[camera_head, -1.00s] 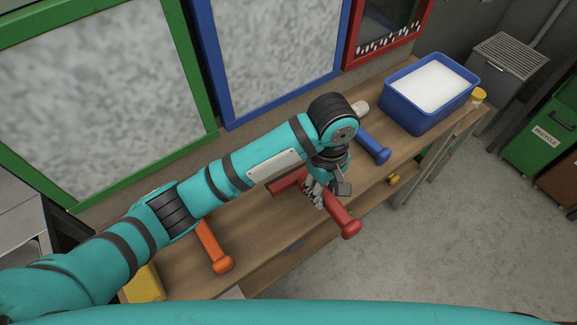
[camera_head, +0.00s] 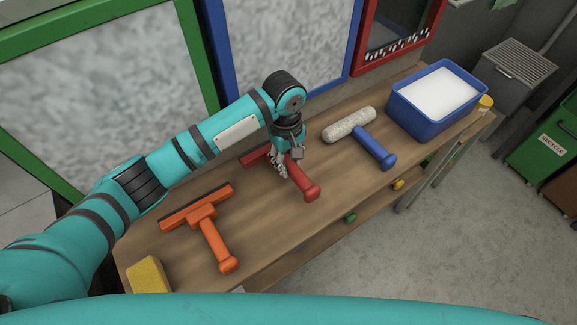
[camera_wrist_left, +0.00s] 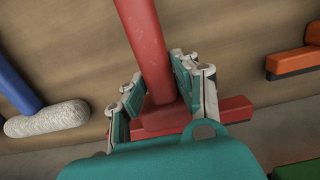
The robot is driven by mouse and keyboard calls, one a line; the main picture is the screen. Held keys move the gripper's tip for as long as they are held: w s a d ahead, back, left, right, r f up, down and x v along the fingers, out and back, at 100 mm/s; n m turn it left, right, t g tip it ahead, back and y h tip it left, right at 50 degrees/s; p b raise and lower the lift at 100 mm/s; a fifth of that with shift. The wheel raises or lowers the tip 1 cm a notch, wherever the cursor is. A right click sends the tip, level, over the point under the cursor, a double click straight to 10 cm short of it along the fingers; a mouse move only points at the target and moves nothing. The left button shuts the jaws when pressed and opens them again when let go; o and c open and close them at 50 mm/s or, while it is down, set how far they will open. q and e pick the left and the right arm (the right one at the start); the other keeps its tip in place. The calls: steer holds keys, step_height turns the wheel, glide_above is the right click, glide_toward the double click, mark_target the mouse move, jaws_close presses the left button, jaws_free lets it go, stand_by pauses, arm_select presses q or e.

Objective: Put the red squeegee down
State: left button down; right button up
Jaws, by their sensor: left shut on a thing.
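The red squeegee (camera_head: 305,184) is at the middle of the wooden workbench, its handle pointing towards the front edge and its head (camera_head: 256,155) towards the back. My left gripper (camera_head: 281,170) is shut on it near where the handle meets the head. In the left wrist view the two fingers (camera_wrist_left: 158,95) stand on either side of the red handle (camera_wrist_left: 145,40), and the head (camera_wrist_left: 235,108) shows partly behind them. The squeegee is at or just above the bench top; I cannot tell if it touches. My right gripper is not in view.
An orange squeegee (camera_head: 215,240) lies to the left and a blue-handled roller (camera_head: 375,148) to the right. A blue tub (camera_head: 425,122) of white contents stands at the right end. A yellow block (camera_head: 148,276) sits at the near left. Bench (camera_head: 265,228) between the squeegees is clear.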

mark_target(289, 169)
arm_select(q)
steer(key=shift+f, duration=1.65)
steer(key=c, duration=1)
jaws_free()
steer(key=shift+f, duration=0.15)
steer(key=r, duration=1.2)
steer(key=shift+w+a+r+b, duration=0.15)
steer(key=shift+w+a+b, duration=0.1)
steer(key=shift+w+b, duration=0.05)
